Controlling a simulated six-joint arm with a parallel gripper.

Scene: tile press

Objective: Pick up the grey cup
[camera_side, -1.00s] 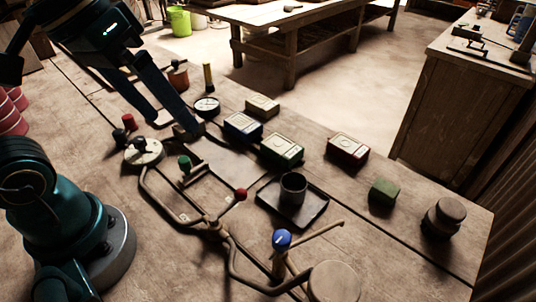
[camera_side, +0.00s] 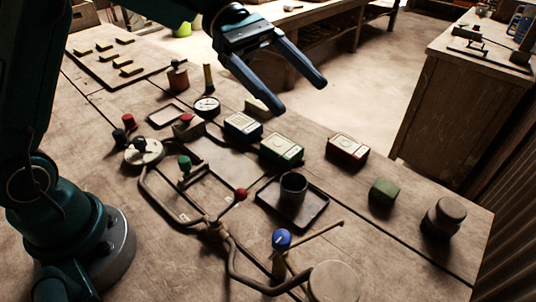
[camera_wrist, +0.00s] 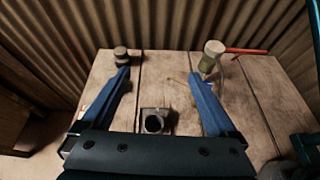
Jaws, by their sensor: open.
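The grey cup (camera_side: 293,187) is dark and stands upright on a dark square tray (camera_side: 313,211) near the middle of the table in the side view. In the wrist view the cup (camera_wrist: 153,123) shows from above, low in the picture, between the two fingers. My gripper (camera_side: 300,97) is open and empty. It is raised above the table, beyond the boxes and well away from the cup. Its two blue fingers are spread wide in the wrist view (camera_wrist: 162,82).
A bent pipe frame (camera_side: 213,228) with coloured knobs stands left of the tray, with a blue knob (camera_side: 282,239) in front. Several boxes, including a green-and-white one (camera_side: 282,149), lie behind the cup. A green block (camera_side: 383,193) and a round stacked weight (camera_side: 443,217) stand to the right.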

